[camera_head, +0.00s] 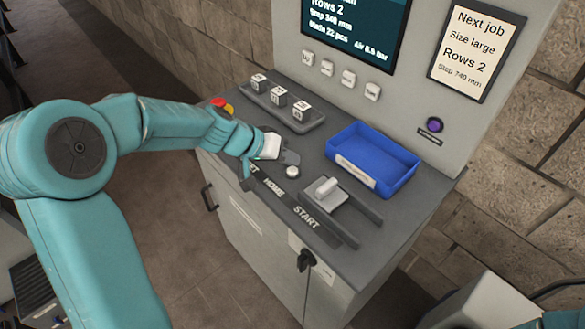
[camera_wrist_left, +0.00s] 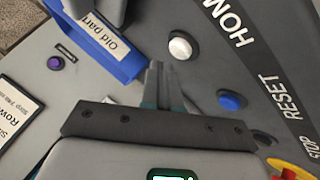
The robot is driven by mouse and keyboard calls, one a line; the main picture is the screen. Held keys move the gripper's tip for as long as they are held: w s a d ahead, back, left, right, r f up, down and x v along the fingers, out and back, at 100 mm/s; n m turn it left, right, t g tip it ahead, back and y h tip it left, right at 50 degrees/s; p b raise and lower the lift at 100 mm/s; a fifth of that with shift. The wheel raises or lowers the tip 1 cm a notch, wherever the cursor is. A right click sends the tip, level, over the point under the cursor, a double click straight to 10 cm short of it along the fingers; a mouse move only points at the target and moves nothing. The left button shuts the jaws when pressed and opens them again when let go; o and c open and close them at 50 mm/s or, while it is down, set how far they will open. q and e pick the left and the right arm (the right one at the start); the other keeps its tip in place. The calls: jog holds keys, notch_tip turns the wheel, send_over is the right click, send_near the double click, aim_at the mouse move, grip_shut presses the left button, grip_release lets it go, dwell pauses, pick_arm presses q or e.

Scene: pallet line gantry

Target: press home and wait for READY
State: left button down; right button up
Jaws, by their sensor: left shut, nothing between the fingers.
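The HOME label (camera_head: 273,188) is on the dark strip along the console's front edge; it also shows in the wrist view (camera_wrist_left: 228,22). The white round button (camera_head: 292,172) stands behind that strip; in the wrist view the white button (camera_wrist_left: 180,47) is beside HOME. My left gripper (camera_head: 288,158) is shut and empty, its tips close to the white button; in the wrist view its fingers (camera_wrist_left: 157,70) are just beside it. Contact cannot be told. The screen (camera_head: 352,32) reads "Rows 2", "Step 340 mm", "Made 22 pcs"; its top is cut off. My right gripper is not seen.
A blue button (camera_wrist_left: 230,101) is by RESET. A red and yellow stop button (camera_head: 222,105) is at the console's left. A blue bin (camera_head: 400,185), a grey tray (camera_head: 258,98) with marked cubes and a grey slider block (camera_head: 326,190) surround the area. A job card (camera_head: 474,50) hangs right.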

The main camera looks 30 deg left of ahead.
aim_at(288, 171)
pick_arm(q)
jog(key=shift+r+p, duration=1.7)
jog(key=shift+r, duration=0.85)
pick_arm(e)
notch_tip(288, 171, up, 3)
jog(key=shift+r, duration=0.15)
pick_arm(q)
jog(key=shift+f, duration=0.1)
